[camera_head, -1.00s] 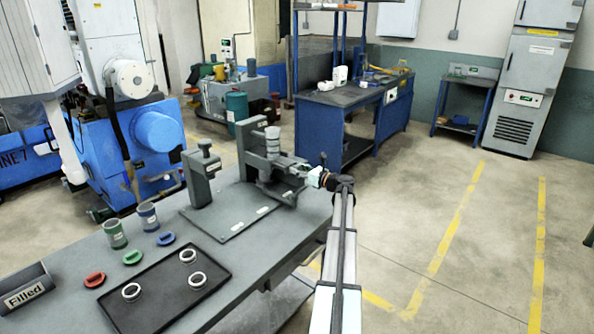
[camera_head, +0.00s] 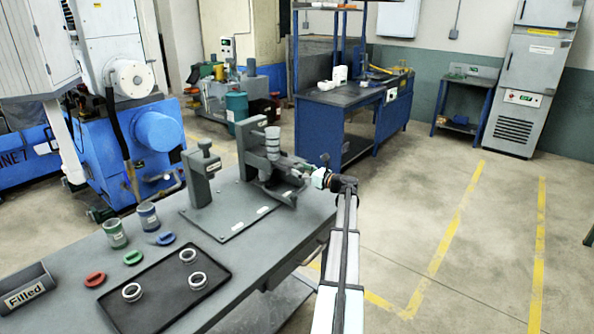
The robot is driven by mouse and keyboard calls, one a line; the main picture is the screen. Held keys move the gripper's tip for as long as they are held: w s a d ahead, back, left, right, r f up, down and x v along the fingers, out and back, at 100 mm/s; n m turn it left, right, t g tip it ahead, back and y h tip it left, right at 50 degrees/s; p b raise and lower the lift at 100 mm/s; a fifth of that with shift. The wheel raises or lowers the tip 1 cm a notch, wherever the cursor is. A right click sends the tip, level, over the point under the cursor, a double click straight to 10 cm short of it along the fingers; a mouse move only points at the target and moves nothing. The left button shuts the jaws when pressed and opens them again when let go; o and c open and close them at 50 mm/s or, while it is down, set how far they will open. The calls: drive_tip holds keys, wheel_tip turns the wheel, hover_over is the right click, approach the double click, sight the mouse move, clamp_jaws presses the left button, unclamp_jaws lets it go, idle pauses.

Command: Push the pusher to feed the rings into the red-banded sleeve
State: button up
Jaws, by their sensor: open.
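The press fixture (camera_head: 196,180) stands on a grey plate at the far end of the workbench. A light grey stack or cylinder (camera_head: 272,142) stands upright on its right-hand part. I cannot make out the pusher separately, and no red band shows clearly on a sleeve there. My gripper (camera_head: 298,172) is at the right side of the fixture, pointing left toward it. Its fingers are open but small; whether they touch the fixture cannot be told.
A black tray (camera_head: 152,311) holds three rings (camera_head: 188,255). Beside it are a green-labelled cup (camera_head: 115,234), a blue-labelled cup (camera_head: 148,216), and red (camera_head: 95,279), green (camera_head: 133,257) and blue (camera_head: 166,238) lids. A "Filled" bin (camera_head: 28,290) is at left.

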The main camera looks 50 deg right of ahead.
drive_tip(key=shift+s, duration=1.95)
